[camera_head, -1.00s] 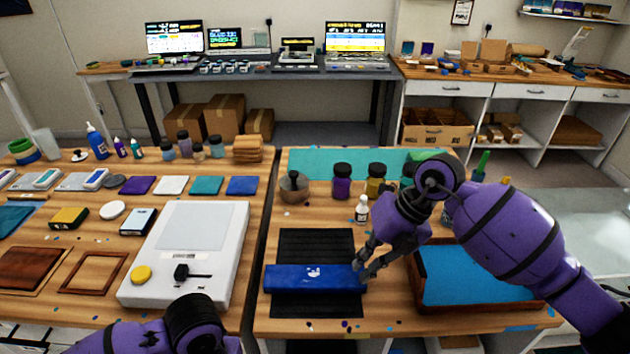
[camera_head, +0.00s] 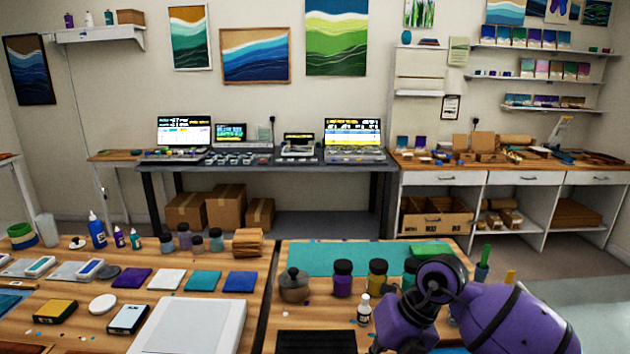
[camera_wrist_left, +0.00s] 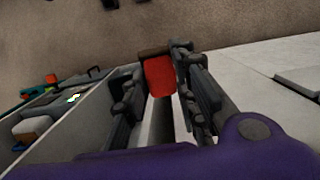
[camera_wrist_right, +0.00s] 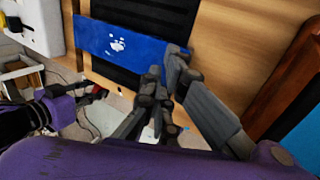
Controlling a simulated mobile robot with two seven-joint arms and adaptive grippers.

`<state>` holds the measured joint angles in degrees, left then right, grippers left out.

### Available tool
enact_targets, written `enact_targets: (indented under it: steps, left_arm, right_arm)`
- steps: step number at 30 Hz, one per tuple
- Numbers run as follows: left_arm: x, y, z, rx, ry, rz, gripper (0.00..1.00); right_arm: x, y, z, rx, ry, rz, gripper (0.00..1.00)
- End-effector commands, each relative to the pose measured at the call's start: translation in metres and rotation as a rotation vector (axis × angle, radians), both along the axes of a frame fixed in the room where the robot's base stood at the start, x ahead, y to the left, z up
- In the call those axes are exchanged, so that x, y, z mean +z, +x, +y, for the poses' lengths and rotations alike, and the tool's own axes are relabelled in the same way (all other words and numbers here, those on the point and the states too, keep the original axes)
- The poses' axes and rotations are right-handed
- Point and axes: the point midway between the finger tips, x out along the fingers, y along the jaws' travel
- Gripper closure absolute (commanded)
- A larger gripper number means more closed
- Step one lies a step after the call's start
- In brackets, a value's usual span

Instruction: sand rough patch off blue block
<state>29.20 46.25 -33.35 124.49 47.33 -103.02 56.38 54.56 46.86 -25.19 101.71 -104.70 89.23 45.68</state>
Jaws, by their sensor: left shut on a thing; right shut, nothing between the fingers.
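The blue block (camera_wrist_right: 145,48) lies across a black ridged mat (camera_wrist_right: 110,73) in the right wrist view, with a whitish rough patch (camera_wrist_right: 117,44) on its face. My right gripper (camera_wrist_right: 168,78) is shut and empty, its fingertips at the block's right end; I cannot tell whether they touch it. My left gripper (camera_wrist_left: 160,85) is shut on a red block with a brown top (camera_wrist_left: 160,75), likely the sanding block. The right wrist view shows the red piece (camera_wrist_right: 98,91) low beside the table's front edge, apart from the blue block. The head view shows neither gripper nor the blue block.
The mat's far end (camera_head: 315,342) shows in the head view. A mortar (camera_head: 293,286), jars (camera_head: 342,278) and a white bottle (camera_head: 364,308) stand behind it. A white scale (camera_head: 190,326) is left; a wood-framed blue tray (camera_wrist_right: 270,85) is right.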

Motion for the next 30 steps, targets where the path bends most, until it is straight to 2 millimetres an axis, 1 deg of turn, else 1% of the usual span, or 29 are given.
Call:
enact_targets:
  steps: [15, 17, 19, 20, 23, 26, 27, 30]
  left_arm:
    - [0.0, 0.0, 0.0, -0.003, 0.0, -0.001, 1.0]
    - [0.001, 0.002, -0.004, -0.018, 0.0, -0.006, 1.0]
    - [0.005, 0.005, -0.012, -0.064, -0.001, -0.019, 1.0]
    - [0.008, 0.008, -0.017, -0.096, 0.001, -0.028, 1.0]
    - [0.02, 0.018, -0.044, -0.261, -0.001, -0.074, 1.0]
    - [0.041, 0.029, -0.081, -0.517, -0.011, -0.142, 1.0]
    - [0.05, 0.033, -0.097, -0.632, -0.021, -0.171, 1.0]
    - [0.073, 0.039, -0.131, -0.915, -0.061, -0.24, 1.0]
  right_arm:
    - [0.0, 0.0, 0.0, 0.0, 0.0, 0.0, 1.0]
    - [0.0, 0.0, 0.0, 0.0, 0.0, 0.0, 1.0]
    - [0.0, 0.0, 0.0, 0.0, 0.0, 0.0, 1.0]
    - [0.0, 0.0, 0.0, 0.0, 0.0, 0.0, 1.0]
    - [0.0, 0.0, 0.0, 0.0, 0.0, 0.0, 1.0]
    - [0.0, 0.0, 0.0, 0.0, 0.0, 0.0, 1.0]
    - [0.0, 0.0, 0.0, 0.0, 0.0, 0.0, 1.0]
    - [0.0, 0.0, 0.0, 0.0, 0.0, 0.0, 1.0]
